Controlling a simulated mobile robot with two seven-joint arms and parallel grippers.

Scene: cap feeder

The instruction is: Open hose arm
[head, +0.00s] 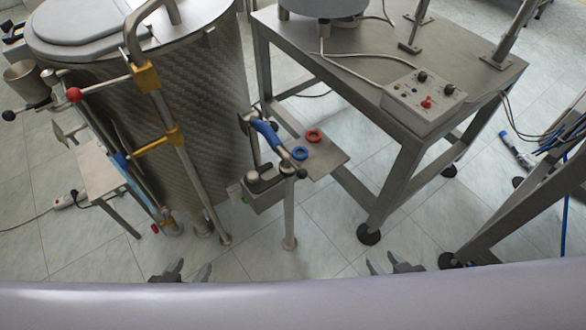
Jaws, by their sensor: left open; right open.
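A bent metal pipe (182,142) with yellow clamps (146,77) runs up the front of a large metal drum (205,100). I cannot tell for sure whether this pipe or the blue-handled part is the hose arm. The blue handle (266,133) belongs to a small metal fixture (262,189) on a post, right of the drum. My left gripper (189,267) is open and empty at the bottom, below the drum and pipe. My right gripper (382,261) is open and empty at the bottom, right of the fixture's post. Both are apart from everything; my body hides their lower parts.
A metal table (360,60) with a control box (423,97) stands at the back right. Red (314,135) and blue (300,153) rings lie on a small plate (328,158). A red-knobbed lever (74,95) is at the left. Tiled floor (330,225) is clear between the grippers.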

